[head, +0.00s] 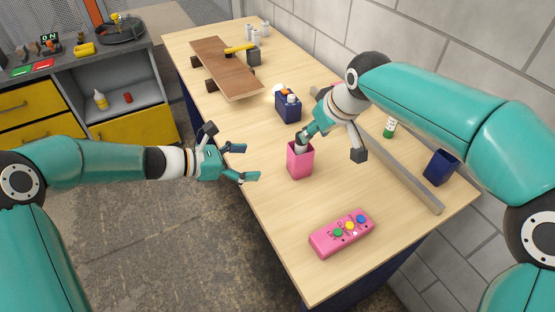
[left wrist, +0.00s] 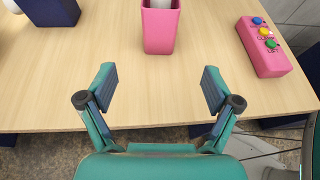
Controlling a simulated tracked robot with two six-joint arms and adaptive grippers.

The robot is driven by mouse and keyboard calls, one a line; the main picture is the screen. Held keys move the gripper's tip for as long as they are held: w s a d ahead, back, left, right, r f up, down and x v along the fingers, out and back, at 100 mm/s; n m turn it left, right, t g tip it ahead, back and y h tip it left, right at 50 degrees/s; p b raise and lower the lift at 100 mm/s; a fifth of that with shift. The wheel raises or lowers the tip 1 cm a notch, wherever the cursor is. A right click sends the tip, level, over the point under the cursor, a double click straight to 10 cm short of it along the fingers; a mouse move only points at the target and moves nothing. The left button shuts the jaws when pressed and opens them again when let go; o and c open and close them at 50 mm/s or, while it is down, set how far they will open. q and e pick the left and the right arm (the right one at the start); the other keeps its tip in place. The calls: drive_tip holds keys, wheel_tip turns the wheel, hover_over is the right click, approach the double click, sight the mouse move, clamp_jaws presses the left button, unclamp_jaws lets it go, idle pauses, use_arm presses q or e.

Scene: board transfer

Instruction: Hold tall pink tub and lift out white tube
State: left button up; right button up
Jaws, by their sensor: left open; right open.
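The tall pink tub (head: 299,163) stands upright near the table's front edge; it also shows in the left wrist view (left wrist: 159,33). The white tube (left wrist: 161,4) stands in the tub, its upper part cut off by the frame. My left gripper (head: 244,163) is open and empty, to the left of the tub and apart from it. In the left wrist view its fingers (left wrist: 158,88) are spread, with the tub ahead between them. My right gripper (head: 304,140) is open, pointing down just above the tub's mouth, around or close to the tube; its fingers are partly hidden.
A pink button box (head: 342,233) lies right of the tub. A dark blue box (head: 288,107) stands behind it.

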sight(291, 162)
use_arm(q)
drive_tip(key=x, duration=1.6)
drive_tip(key=shift+s+f, duration=0.1)
drive_tip(key=shift+c, duration=0.3)
